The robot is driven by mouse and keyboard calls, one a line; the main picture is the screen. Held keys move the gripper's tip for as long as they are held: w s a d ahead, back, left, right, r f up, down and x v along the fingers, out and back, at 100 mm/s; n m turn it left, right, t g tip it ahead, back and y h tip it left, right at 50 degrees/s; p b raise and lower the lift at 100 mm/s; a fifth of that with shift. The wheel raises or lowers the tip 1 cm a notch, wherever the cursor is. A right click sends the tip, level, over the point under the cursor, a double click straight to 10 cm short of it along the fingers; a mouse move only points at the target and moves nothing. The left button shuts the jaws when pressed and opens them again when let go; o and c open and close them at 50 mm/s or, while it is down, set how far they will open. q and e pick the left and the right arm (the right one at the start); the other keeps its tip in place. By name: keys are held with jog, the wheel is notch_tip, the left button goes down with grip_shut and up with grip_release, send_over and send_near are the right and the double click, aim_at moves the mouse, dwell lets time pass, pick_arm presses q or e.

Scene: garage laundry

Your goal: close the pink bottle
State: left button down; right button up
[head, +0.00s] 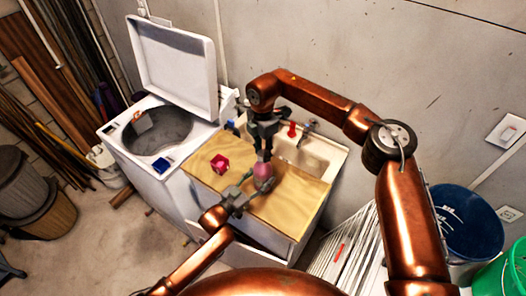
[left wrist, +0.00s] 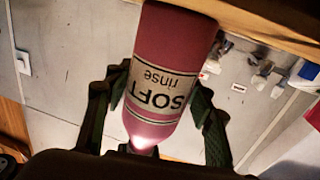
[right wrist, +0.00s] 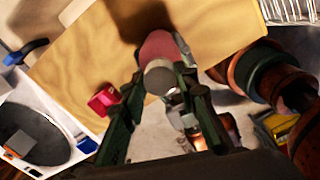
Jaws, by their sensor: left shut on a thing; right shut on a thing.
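The pink bottle (head: 263,171), labelled "SOFT rinse", is upright at the front of the wooden counter. My left gripper (head: 246,187) is shut on its body; the left wrist view shows the bottle (left wrist: 160,75) between both fingers. My right gripper (head: 264,150) is above the bottle, pointing down, shut on a round grey cap (right wrist: 159,79). In the right wrist view the cap lines up over the bottle's top (right wrist: 160,47). The cap hides the bottle's mouth, so I cannot tell whether it is seated on the neck or just above it.
A red box (head: 219,163) is left of the bottle on the counter (head: 290,205). Behind is a sink (head: 305,157) with a red-topped item by it. An open washing machine (head: 158,130) stands left. A blue bin (head: 468,225) and green bucket (head: 516,272) are at right.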

jog(key=m, duration=1.3)
jog(key=o, duration=0.7)
jog(key=shift+o, duration=0.2)
jog(key=shift+r, duration=2.25)
jog(key=shift+c, duration=0.3)
